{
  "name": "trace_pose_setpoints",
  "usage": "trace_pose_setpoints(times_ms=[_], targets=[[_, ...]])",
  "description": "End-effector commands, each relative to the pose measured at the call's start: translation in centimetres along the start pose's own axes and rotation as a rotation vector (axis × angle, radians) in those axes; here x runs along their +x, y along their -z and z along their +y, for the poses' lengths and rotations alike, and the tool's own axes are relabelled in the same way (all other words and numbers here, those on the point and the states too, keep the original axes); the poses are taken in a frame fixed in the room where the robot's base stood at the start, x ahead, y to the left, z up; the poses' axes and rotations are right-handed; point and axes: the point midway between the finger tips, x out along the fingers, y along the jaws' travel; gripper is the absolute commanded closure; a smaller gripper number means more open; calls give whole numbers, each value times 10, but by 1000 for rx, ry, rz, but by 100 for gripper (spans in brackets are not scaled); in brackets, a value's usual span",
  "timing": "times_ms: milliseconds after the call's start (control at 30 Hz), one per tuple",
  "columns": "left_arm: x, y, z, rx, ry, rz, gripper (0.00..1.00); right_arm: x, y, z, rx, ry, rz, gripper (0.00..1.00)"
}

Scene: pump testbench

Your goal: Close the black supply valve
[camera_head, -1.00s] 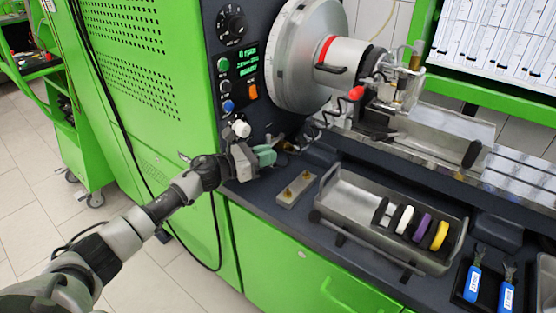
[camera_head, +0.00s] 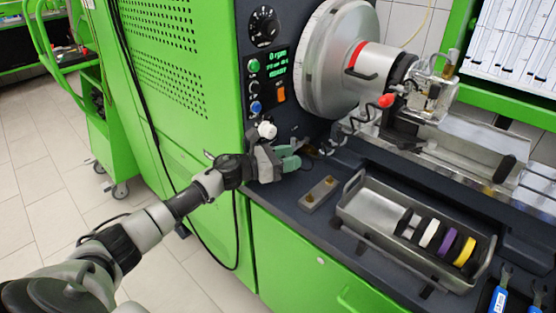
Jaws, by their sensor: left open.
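My left gripper (camera_head: 285,159) reaches in from the left and is at the front left corner of the dark bench top, beside the green cabinet. It is open, with green-grey fingers pointing right. I cannot clearly make out a black supply valve. Small dark fittings (camera_head: 311,150) lie just right of the fingertips, too small to identify. A black lever (camera_head: 361,75) sits on the silver housing. My right gripper is not in view.
A metal block with brass studs (camera_head: 319,194) is right of the gripper. A metal tray (camera_head: 372,213) holds black, white, purple and yellow discs. The large silver disc (camera_head: 324,60) is above. A black cable (camera_head: 157,140) hangs on the cabinet behind my arm.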

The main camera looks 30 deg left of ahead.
Motion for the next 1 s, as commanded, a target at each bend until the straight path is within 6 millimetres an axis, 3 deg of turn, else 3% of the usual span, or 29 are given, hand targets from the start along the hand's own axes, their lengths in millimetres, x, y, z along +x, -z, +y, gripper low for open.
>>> trace_pose_setpoints(times_ms=[500,700,967,1000], targets=[[-91,3,0,-1,1,3,58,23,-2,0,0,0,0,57],[-103,1,0,0,2,2,58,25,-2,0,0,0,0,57],[-104,0,0,1,1,0,58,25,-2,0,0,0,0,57],[-103,0,0,1,2,1,64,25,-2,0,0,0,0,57]])
